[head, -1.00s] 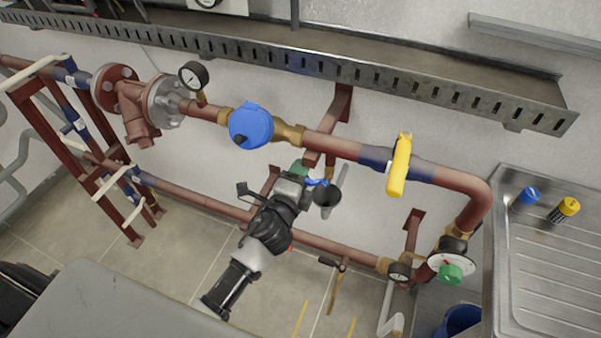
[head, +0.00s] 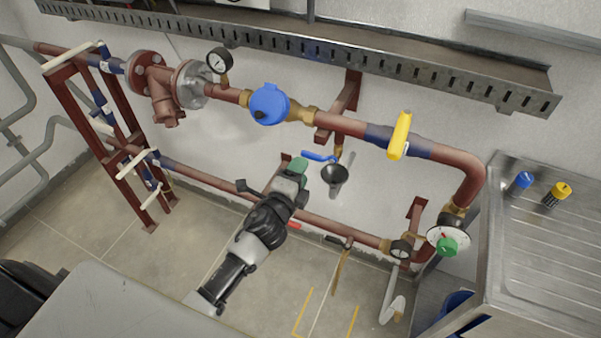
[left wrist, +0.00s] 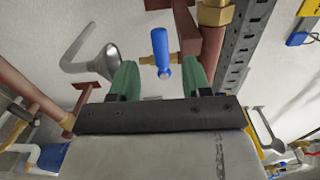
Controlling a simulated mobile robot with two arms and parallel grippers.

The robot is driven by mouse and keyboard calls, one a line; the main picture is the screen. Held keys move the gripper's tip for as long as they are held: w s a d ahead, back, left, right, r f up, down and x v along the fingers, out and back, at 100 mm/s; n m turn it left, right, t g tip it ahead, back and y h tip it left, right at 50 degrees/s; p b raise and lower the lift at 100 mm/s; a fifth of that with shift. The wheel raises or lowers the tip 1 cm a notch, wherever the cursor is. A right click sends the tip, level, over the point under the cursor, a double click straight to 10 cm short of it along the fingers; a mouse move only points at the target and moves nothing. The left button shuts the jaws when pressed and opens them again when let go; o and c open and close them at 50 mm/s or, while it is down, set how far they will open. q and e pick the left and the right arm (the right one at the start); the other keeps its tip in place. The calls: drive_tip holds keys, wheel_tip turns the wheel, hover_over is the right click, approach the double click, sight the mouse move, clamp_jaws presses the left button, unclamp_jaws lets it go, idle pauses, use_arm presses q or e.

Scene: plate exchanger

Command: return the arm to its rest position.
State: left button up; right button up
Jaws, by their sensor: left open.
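My left gripper (head: 298,166) is open and empty, with green finger pads, below and left of a blue valve handle (head: 318,156). In the left wrist view, the blue handle (left wrist: 161,50) shows beyond the gap between the open fingers (left wrist: 160,82), and nothing is gripped. My left arm reaches up from the lower middle of the head view, over the floor and in front of the lower pipe. My right gripper is not in view.
A grey funnel (head: 335,174) sits just right of the gripper. The upper red pipe (head: 340,123) carries a blue meter (head: 269,104) and a yellow handle (head: 400,134). The lower pipe (head: 330,227) runs behind my arm. A steel sink (head: 530,250) stands at right.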

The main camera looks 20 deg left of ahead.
use_arm(q)
drive_tip(key=s+a+f+n+g, duration=0.1)
drive_tip(key=s+f+n+g, duration=0.3)
drive_tip(key=f, duration=0.6)
drive_tip(key=s+f+n+g, duration=0.1)
drive_tip(key=s+f+g, duration=0.1)
drive_tip(key=s+f, duration=0.6)
drive_tip(key=s+a+f+n+g, duration=0.1)
drive_tip(key=s+f+n+g, duration=0.15)
drive_tip(key=f, duration=1.05)
drive_tip(key=s+f+n+g, duration=0.2)
drive_tip(key=s+f, duration=0.3)
drive_tip(key=s, duration=0.5)
drive_tip(key=s+a+f+n+g, duration=0.1)
drive_tip(key=s+f+n+g, duration=0.2)
drive_tip(key=s, duration=0.8)
drive_tip(key=s+f+n+g+y, duration=0.1)
drive_tip(key=s+f+n+g, duration=0.2)
drive_tip(key=s+f, duration=0.4)
drive_tip(key=s+n, duration=0.1)
drive_tip(key=s, duration=0.3)
drive_tip(key=shift+a+f, duration=0.3)
drive_tip(key=shift+f, duration=0.1)
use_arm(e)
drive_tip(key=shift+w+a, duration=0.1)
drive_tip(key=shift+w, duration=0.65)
use_arm(q)
drive_tip(key=shift+g, duration=0.25)
